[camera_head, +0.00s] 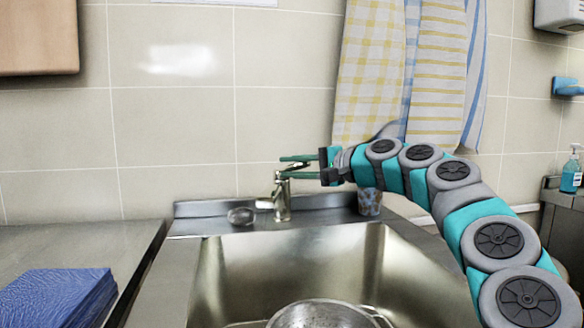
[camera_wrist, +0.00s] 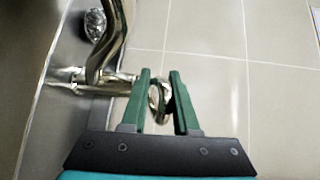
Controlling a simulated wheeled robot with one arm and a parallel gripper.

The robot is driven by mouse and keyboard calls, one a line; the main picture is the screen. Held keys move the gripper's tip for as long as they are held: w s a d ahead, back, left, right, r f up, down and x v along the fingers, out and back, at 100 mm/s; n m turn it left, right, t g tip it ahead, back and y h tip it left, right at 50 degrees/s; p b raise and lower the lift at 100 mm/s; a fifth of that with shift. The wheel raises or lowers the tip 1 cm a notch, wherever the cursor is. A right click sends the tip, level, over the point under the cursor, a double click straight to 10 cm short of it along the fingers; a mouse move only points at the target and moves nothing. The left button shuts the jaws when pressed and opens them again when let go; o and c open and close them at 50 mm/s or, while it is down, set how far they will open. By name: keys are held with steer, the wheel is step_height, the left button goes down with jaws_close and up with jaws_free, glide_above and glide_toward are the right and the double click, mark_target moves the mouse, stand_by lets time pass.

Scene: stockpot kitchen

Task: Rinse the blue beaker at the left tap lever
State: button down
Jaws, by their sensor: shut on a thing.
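The metal tap (camera_head: 282,198) stands at the back edge of the sink. My gripper (camera_head: 298,167) is at the top of the tap, its green fingers on either side of the tap lever. In the wrist view the lever (camera_wrist: 157,100) shows as a shiny metal piece between the two fingertips, and my gripper is shut on it. A small cup with a mottled bluish pattern (camera_head: 370,203) stands on the back ledge right of the tap, below my arm. I cannot tell whether it is the blue beaker. No plain blue beaker shows.
A steel pot (camera_head: 320,316) sits in the sink basin (camera_head: 300,255). A small clear, shiny object (camera_head: 240,216) lies on the ledge left of the tap. Folded blue cloths (camera_head: 62,296) lie on the left counter. Towels (camera_head: 410,75) hang behind my arm. A soap bottle (camera_head: 571,172) stands far right.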

steer(key=shift+r, duration=0.4)
steer(key=shift+w+r+p, duration=0.1)
steer(key=shift+r+p, duration=0.1)
steer(key=shift+p, duration=0.45)
steer(key=c, duration=0.8)
jaws_free()
steer(key=shift+f, duration=0.1)
steer(key=shift+c, duration=0.2)
steer(key=shift+f, duration=0.1)
steer(key=shift+d, duration=0.2)
steer(key=b+v, duration=0.1)
steer(key=v, duration=0.6)
steer(key=shift+s+d, duration=0.15)
steer(key=shift+s, duration=0.05)
